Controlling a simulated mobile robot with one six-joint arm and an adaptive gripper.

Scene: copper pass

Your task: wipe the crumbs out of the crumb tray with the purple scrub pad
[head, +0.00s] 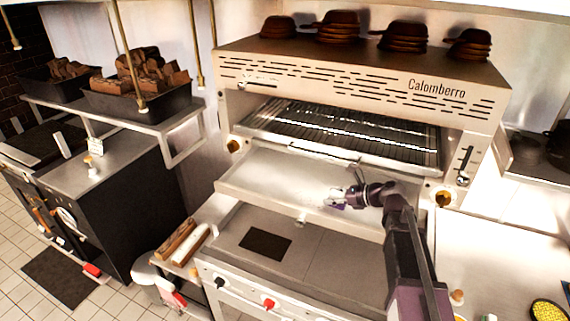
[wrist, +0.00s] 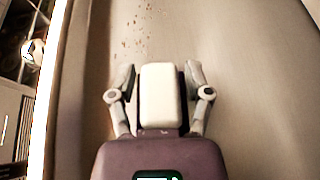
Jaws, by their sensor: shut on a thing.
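The crumb tray (head: 262,172) is a pale metal tray, pulled out below the grill rack. My gripper (head: 347,198) is over the right part of the tray, shut on the scrub pad. The pad's purple edge (head: 338,206) shows at the fingertips. In the wrist view the pad (wrist: 160,92) shows a cream face with dark purple along its side, between the two fingers. I cannot tell whether it touches the tray floor. Brown crumbs (wrist: 136,40) lie scattered on the tray beyond the pad, to its upper left. In the head view the crumbs are too small to make out.
The grill housing (head: 350,75) stands above the tray, with stacked brown dishes (head: 338,27) on top. A flat griddle (head: 310,247) with a dark square plate lies below. Bread-filled black bins (head: 125,108) stand on the left shelf. A pale counter (head: 490,255) is at right.

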